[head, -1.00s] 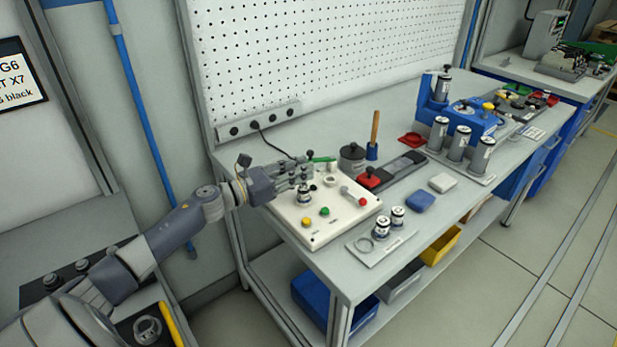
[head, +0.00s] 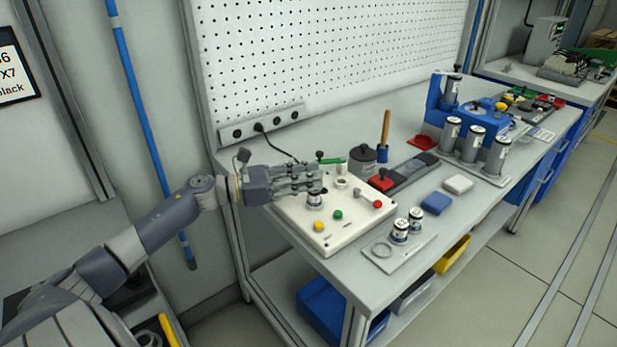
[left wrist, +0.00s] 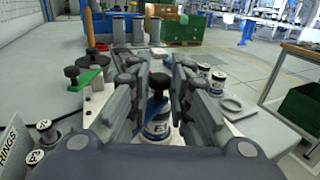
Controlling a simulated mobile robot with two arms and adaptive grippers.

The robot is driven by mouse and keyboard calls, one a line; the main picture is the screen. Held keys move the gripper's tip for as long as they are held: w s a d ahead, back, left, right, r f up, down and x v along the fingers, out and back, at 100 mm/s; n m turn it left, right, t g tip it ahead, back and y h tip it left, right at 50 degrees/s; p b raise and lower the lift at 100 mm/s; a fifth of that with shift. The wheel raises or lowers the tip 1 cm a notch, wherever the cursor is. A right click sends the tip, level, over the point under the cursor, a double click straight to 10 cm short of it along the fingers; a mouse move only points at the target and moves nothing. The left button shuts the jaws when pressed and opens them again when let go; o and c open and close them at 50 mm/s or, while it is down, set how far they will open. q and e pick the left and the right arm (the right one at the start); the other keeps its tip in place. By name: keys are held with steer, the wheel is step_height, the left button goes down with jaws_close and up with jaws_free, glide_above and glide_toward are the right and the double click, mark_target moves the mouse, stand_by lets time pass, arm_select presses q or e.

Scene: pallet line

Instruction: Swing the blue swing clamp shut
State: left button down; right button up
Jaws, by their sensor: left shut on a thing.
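The blue swing clamp (left wrist: 152,106) shows in the left wrist view between my left fingers, with a black knob (left wrist: 160,81) on it. Its blue arm appears over the top of a white-labelled cylinder (left wrist: 158,127); I cannot tell whether they touch. In the head view this cylinder (head: 315,201) stands on the white fixture panel (head: 300,238), and my fingers hide the clamp. My left gripper (head: 318,181) reaches in from the left above the panel, shut on the blue swing clamp. In the wrist view its fingers (left wrist: 157,88) flank the clamp. My right gripper is not in view.
A green clamp (head: 333,161) sits at the panel's back edge. Yellow (head: 318,226), green (head: 338,215) and red (head: 377,204) knobs are on the panel. A tray with two cylinders (head: 400,231) is to the right. The pegboard (head: 340,60) stands behind.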

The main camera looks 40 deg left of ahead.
arm_select(q)
steer(key=shift+d, duration=0.1)
steer(key=c, duration=1.5)
jaws_free()
steer(key=shift+s, duration=0.1)
steer(key=v, duration=1.2)
